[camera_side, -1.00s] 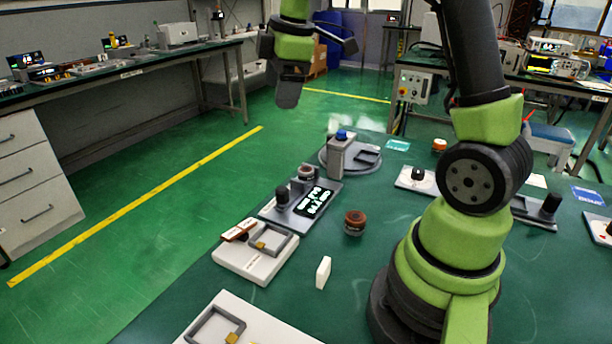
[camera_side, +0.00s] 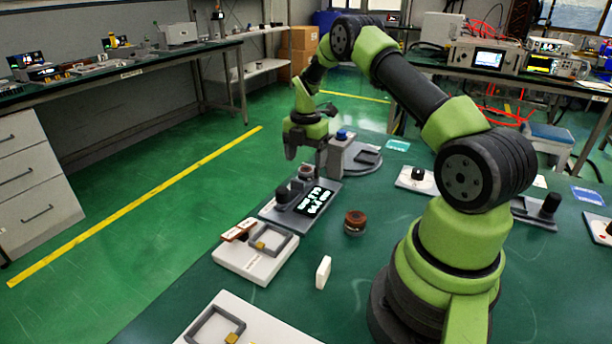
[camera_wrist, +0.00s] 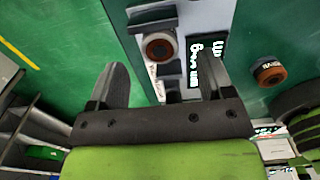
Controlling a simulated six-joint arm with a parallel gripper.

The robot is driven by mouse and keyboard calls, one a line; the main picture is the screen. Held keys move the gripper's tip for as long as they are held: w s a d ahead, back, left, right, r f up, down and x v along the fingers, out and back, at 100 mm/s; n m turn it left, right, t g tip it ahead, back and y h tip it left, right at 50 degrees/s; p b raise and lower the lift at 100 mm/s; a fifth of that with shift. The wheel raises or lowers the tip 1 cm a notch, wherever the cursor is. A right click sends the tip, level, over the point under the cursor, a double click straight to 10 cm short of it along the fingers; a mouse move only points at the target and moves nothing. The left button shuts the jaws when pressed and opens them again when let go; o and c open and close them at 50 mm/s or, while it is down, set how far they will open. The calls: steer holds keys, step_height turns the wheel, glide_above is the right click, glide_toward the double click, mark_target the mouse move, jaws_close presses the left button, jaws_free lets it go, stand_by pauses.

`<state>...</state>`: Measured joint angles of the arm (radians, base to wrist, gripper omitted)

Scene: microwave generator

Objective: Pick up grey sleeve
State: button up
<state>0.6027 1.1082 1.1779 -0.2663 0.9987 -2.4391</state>
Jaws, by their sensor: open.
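A short round grey piece, which looks like the grey sleeve, (camera_side: 306,172) sits on the back end of a grey base with a lit display. In the wrist view it shows as a grey ring (camera_wrist: 148,49) around a reddish-brown centre. My gripper (camera_side: 306,157) is open and empty, pointing down just above this piece. In the wrist view the two fingers (camera_wrist: 167,80) stand wide apart, with the ring beyond their tips and between them. The fingers do not appear to touch it.
A grey block with a blue top (camera_side: 342,152) stands close right of my gripper. A black knob (camera_side: 282,195) and display (camera_side: 314,201) are on the same base. A brown-topped round piece (camera_side: 355,221), a white block (camera_side: 323,272) and a pale tray (camera_side: 240,262) lie nearer.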

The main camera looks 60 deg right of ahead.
mark_target(306, 169)
step_height(306, 169, down, 5)
steer(key=shift+r, duration=0.2)
steer(key=shift+c, duration=0.4)
steer(key=c, duration=1)
steer(key=shift+o, duration=0.2)
steer(key=shift+r, duration=0.15)
step_height(306, 169, up, 10)
steer(key=shift+f, duration=0.1)
steer(key=s+f, duration=0.1)
steer(key=s, duration=1.5)
steer(key=shift+s+a, duration=0.15)
